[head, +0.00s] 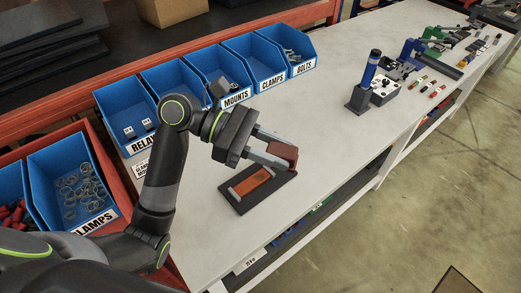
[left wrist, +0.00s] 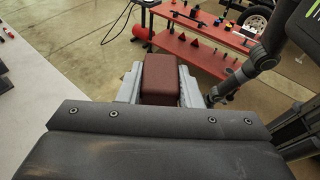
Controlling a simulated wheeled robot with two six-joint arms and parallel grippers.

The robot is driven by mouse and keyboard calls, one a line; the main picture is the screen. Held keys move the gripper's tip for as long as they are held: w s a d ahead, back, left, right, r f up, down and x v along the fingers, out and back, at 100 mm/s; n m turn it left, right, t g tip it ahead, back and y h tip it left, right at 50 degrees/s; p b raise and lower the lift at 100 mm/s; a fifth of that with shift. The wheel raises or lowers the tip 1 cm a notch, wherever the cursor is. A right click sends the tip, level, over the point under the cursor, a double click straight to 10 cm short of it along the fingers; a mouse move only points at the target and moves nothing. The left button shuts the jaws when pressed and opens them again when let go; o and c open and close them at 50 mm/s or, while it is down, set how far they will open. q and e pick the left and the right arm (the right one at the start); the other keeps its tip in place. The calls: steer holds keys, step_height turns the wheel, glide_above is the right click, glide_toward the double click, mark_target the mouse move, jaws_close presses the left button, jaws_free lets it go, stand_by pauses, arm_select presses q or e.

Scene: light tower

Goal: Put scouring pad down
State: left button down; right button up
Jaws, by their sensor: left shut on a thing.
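My left gripper (head: 277,150) is shut on the scouring pad (head: 284,152), a dark red block. In the left wrist view the pad (left wrist: 160,78) sits between the two grey fingers. In the head view the gripper and pad are over the far edge of a dark tray (head: 240,206) on the white bench. An orange-brown strip (head: 253,182) lies in the tray between light end pieces. I cannot tell whether the pad touches anything below it. My right gripper is not in view.
Blue labelled bins (head: 125,105) line the back of the white bench (head: 330,105). A blue-topped upright tool (head: 366,85) and a grey box with a knob (head: 385,91) stand to the right. The bench between them and the tray is clear. The bench's front edge is close to the tray.

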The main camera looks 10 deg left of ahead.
arm_select(q)
steer(key=shift+w+d+g, duration=0.1)
steer(key=shift+d+g, duration=0.15)
steer(key=shift+g, duration=0.05)
steer(key=shift+w+d+f+m+g+y, duration=0.8)
steer(key=shift+w+d+f+m+g, duration=1.1)
steer(key=shift+f+m+g, duration=0.6)
steer(key=s+a+r+n+t+h, duration=0.1)
steer(key=s+a+r+n+t, duration=0.5)
steer(key=a+r+n+t, duration=0.2)
steer(key=shift+a+r+t, duration=0.15)
steer(key=shift+r+t, duration=0.85)
steer(key=shift+r, duration=0.1)
